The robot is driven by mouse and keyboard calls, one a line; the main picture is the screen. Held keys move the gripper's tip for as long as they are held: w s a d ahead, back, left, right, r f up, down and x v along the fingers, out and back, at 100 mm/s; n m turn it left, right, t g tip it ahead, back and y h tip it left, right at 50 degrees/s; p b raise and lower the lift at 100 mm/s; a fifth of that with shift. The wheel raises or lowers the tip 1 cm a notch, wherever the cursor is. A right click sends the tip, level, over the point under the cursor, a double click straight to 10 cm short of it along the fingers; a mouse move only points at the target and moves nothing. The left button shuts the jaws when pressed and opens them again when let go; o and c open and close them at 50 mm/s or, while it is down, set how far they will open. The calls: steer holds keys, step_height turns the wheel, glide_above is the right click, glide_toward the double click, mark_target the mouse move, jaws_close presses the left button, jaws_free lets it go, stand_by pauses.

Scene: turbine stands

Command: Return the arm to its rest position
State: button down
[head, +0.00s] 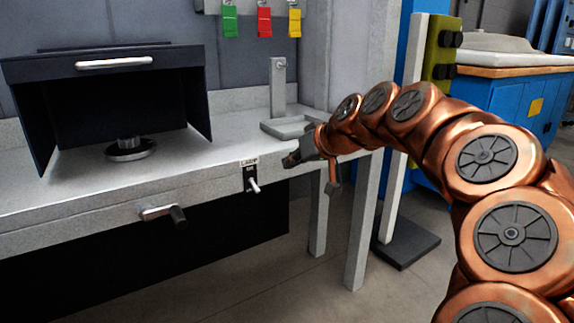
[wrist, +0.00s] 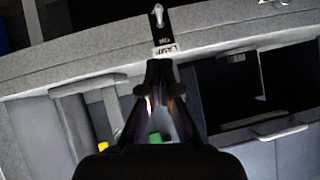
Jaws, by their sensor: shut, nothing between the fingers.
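My copper arm reaches in from the right of the head view. My gripper (head: 291,160) is at the front edge of the grey bench (head: 225,157), just right of the lamp switch (head: 251,176). The fingers are shut with nothing between them. In the wrist view, which looks upside down, the shut fingertips of my gripper (wrist: 160,66) point at the switch plate (wrist: 163,43), which bears a "LAMP" label. The switch lever sticks out and tilts downward in the head view. I cannot tell whether the fingertips touch anything.
A dark hood (head: 125,63) stands on the bench over a round metal piece (head: 131,150). A crank handle (head: 165,213) juts from the bench front. A metal stand (head: 279,95) is behind my gripper. A white post (head: 405,125) and blue cabinet (head: 520,110) are behind my arm.

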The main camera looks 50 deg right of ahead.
stand_by(0.6)
steer(key=w+a+r+n+g+y+p, duration=0.1)
steer(key=a+r+n+g+y+p, duration=0.15)
steer(key=a+p, duration=0.75)
steer(key=w+a+r+n+g+y+p, duration=0.1)
steer(key=a+r+g+p, duration=0.35)
steer(key=a, duration=1.05)
steer(key=s+a+r+g+p, duration=0.1)
steer(key=s+a+p, duration=0.2)
steer(key=s+p, duration=0.3)
steer(key=s+a+r+g+h+p, duration=0.1)
steer(key=s+a+g+p, duration=0.1)
steer(key=s+a+p, duration=0.2)
steer(key=s+a+n+g+h+p, duration=0.1)
steer(key=s+a+g+p, duration=0.1)
steer(key=s+p, duration=0.7)
steer(key=shift+a+r, duration=0.4)
steer(key=shift+a, duration=0.35)
steer(key=c, duration=1.9)
jaws_free()
